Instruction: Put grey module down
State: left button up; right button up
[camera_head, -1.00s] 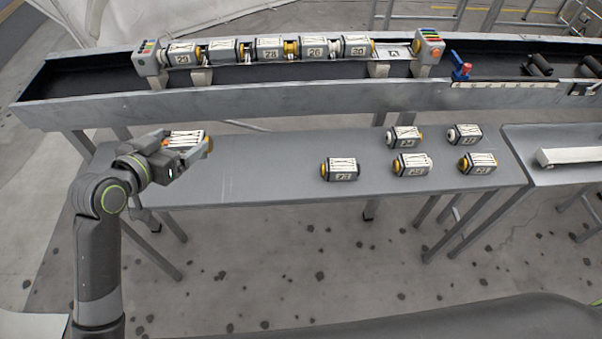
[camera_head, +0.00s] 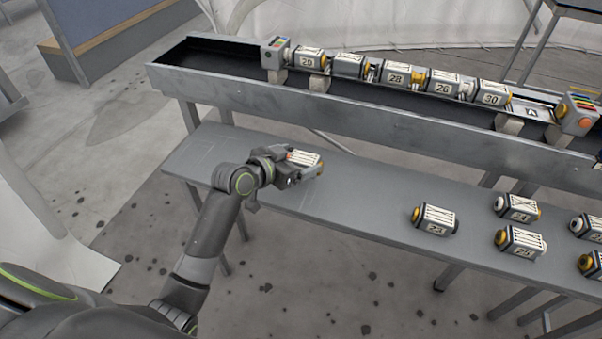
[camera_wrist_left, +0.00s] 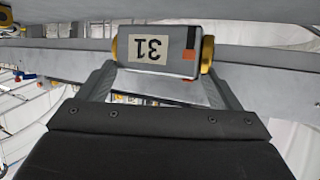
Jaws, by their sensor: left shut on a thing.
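The grey module (camera_head: 305,158) is in my left gripper (camera_head: 298,172) at the left part of the grey table (camera_head: 350,200). In the left wrist view the module (camera_wrist_left: 178,52) carries the label 31, upside down in the picture, and has yellow ends. The fingers of my left gripper (camera_wrist_left: 160,85) close around it. I cannot tell whether the module touches the table top or is just above it. My right gripper is not in view.
Several similar modules stand on the table to the right, one labelled 23 (camera_head: 435,219). Behind, a raised grey trough (camera_head: 380,117) carries a row of numbered modules between two end blocks (camera_head: 275,53). The table between my left gripper and module 23 is clear.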

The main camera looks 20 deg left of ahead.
pick_arm(q)
jog(key=shift+f, duration=0.6)
notch_tip(320, 180, down, 3)
jog(key=shift+f+b, duration=0.1)
jog(key=shift+b, duration=0.2)
